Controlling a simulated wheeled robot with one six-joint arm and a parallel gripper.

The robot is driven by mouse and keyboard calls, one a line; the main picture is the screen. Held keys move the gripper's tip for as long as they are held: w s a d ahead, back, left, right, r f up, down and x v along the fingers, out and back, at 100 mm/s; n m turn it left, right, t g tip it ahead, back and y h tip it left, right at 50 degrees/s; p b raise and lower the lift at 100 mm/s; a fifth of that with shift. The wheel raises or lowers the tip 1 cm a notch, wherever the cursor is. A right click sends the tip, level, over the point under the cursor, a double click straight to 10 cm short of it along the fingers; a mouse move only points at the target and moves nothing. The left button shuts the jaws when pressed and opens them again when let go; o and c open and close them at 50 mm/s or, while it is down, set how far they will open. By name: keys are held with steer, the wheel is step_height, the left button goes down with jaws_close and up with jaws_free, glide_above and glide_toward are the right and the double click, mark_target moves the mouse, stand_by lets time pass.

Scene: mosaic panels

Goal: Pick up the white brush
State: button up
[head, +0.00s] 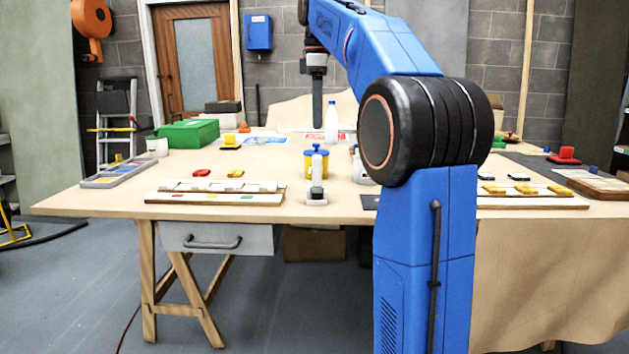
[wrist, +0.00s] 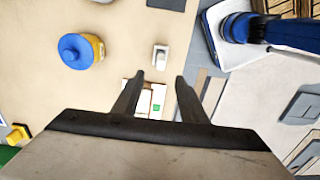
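In the wrist view the white brush (wrist: 160,57) shows from above, just beyond the fingertips. My gripper (wrist: 159,77) is open and empty, with its two dark fingers apart.
A yellow jar with a blue lid (head: 316,161) stands just behind the brush; it also shows in the wrist view (wrist: 81,50). A white bottle (head: 331,124) stands farther back. A panel strip with coloured tiles (head: 214,199) lies left of the brush. A green box (head: 188,133) stands back left.

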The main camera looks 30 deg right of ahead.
mark_target(317, 186)
step_height(317, 186, down, 17)
steer(key=shift+a+f, duration=0.1)
steer(key=shift+f, duration=0.05)
stand_by(0.7)
steer(key=shift+c, duration=0.6)
jaws_close()
